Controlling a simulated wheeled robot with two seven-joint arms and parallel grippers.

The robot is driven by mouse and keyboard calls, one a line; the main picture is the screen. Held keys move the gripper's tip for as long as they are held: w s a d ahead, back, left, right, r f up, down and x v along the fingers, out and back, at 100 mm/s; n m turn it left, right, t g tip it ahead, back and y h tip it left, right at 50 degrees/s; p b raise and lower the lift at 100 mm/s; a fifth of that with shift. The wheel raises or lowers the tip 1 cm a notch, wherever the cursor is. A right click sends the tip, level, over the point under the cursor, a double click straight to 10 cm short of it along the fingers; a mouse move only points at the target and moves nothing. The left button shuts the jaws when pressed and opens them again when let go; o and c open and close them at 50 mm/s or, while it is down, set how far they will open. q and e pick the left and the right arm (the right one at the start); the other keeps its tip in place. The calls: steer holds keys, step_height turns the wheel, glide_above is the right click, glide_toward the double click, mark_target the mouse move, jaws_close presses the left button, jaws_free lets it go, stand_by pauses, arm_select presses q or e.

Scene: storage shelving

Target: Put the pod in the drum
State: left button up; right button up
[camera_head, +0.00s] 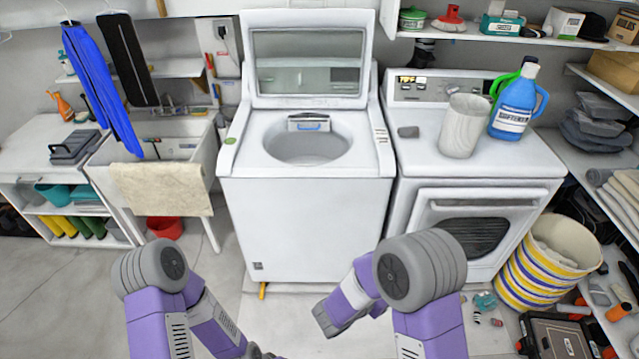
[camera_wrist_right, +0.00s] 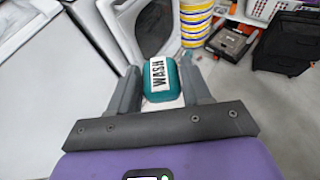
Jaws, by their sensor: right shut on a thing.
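The pod, teal with a white "WASH" label (camera_wrist_right: 157,82), is between the two dark fingers of my right gripper (camera_wrist_right: 158,92) in the right wrist view. The fingers are shut on it, and it is held above the floor in front of the machines. In the head view my right forearm bends left in front of the washer; its gripper and the pod cannot be made out there. The drum (camera_head: 308,148) shows through the round top opening of the white washer, whose lid stands open. My left arm is low at the left; its fingers are not visible.
The washer's front (camera_head: 305,230) stands beside the dryer (camera_head: 472,150), which carries a wastebasket (camera_head: 463,125) and a blue jug (camera_head: 513,105). A striped basket (camera_head: 547,263) and small items (camera_head: 485,301) are on the floor at right. A sink (camera_head: 160,145) is at left.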

steer(key=shift+r, duration=0.1)
stand_by(0.5)
step_height(320, 180, up, 10)
steer(key=w+n+t+y, duration=0.2)
steer(key=n+t+y, duration=0.2)
steer(key=n+y, duration=0.2)
steer(key=shift+f+n+y, duration=0.2)
steer(key=shift+n+y, duration=0.2)
steer(key=shift+n, duration=0.1)
steer(key=shift+t, duration=0.3)
